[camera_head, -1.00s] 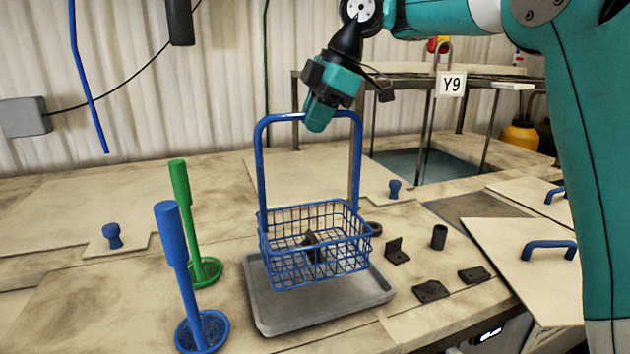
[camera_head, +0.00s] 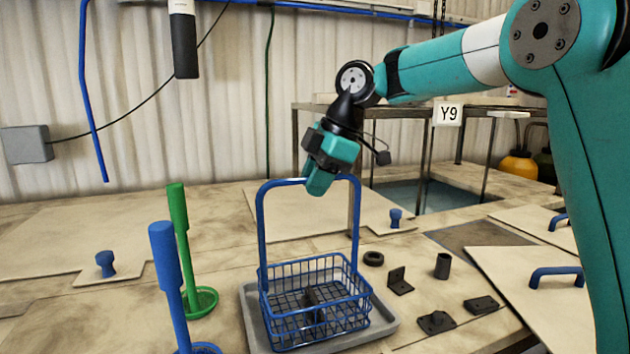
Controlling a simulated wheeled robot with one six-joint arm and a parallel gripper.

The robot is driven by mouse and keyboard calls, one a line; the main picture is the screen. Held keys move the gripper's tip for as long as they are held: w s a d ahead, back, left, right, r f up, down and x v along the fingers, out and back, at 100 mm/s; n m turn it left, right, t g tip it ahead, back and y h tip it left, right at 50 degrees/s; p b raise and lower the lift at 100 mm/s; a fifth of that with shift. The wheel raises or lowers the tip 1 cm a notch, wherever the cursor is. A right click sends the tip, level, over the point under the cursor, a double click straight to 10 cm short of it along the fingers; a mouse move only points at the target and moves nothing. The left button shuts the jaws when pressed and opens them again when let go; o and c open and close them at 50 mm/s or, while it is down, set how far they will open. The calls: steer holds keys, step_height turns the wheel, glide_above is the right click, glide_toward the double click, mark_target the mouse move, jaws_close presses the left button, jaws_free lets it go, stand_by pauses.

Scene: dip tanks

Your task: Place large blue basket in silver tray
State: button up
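The large blue basket (camera_head: 314,312) is a wire basket with a tall blue loop handle. It sits within the outline of the silver tray (camera_head: 383,331); whether its base touches the tray floor is hard to tell. A dark part lies inside the basket. My gripper (camera_head: 318,184) is at the top bar of the handle and appears closed around it, though the fingertips partly hide the contact. The handle stands upright.
A green-handled dipper (camera_head: 180,225) and a blue-handled dipper (camera_head: 168,270) stand left of the tray. Several dark parts, including a bracket (camera_head: 400,281) and a cylinder (camera_head: 442,266), lie to the right. Lids with blue knobs (camera_head: 105,264) cover nearby tanks.

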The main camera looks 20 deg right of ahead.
steer(key=shift+o, duration=1.2)
steer(key=p+v, duration=0.6)
steer(key=v, duration=0.6)
steer(key=s+a+f+m+g+y, duration=0.1)
steer(key=s+a+f+m, duration=0.15)
steer(key=s+a, duration=0.3)
steer(key=s+a+f+m, duration=0.2)
steer(key=s+a+m, duration=0.15)
steer(key=s, duration=0.35)
steer(key=s+f+m+g+h, duration=0.1)
steer(key=s+f+m, duration=0.4)
steer(key=s+f, duration=0.6)
steer(key=s, duration=0.4)
steer(key=shift+s+a+f, duration=0.2)
steer(key=shift+s+a, duration=0.05)
steer(key=shift+s, duration=0.05)
steer(key=shift+b, duration=0.3)
